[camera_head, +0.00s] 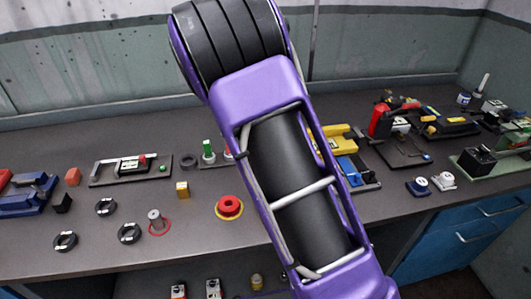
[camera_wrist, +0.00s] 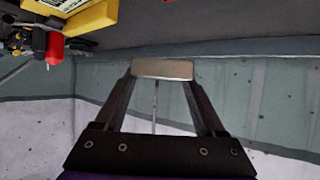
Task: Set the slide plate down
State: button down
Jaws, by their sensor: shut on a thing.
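The slide plate (camera_wrist: 163,69) looks like a small, flat, pale metallic block in the wrist view. My gripper (camera_wrist: 162,77) is shut on it, with one dark finger at each end of the plate. The plate is held clear of any surface in that view, with the wall behind it. In the head view my purple and black arm fills the middle, and neither my gripper nor the plate can be made out there.
Tools and devices crowd the right side. My arm hides the bench's middle.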

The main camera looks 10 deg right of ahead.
jog(key=a+f, duration=0.1)
jog(key=f, duration=0.2)
jog(key=a+f+m+g+h, duration=0.1)
jog(key=f, duration=0.2)
jog(key=f+m+h+b, duration=0.1)
jog(key=f, duration=0.2)
jog(key=shift+s+a+f, duration=0.15)
jog(key=shift+s+a, duration=0.1)
jog(key=shift+a, duration=0.15)
jog(key=shift+f+b, duration=0.35)
jog(key=shift+f, duration=1.85)
jog(key=shift+f, duration=0.2)
jog(key=shift+c, duration=1.3)
grip_release()
jog(key=shift+g, duration=0.3)
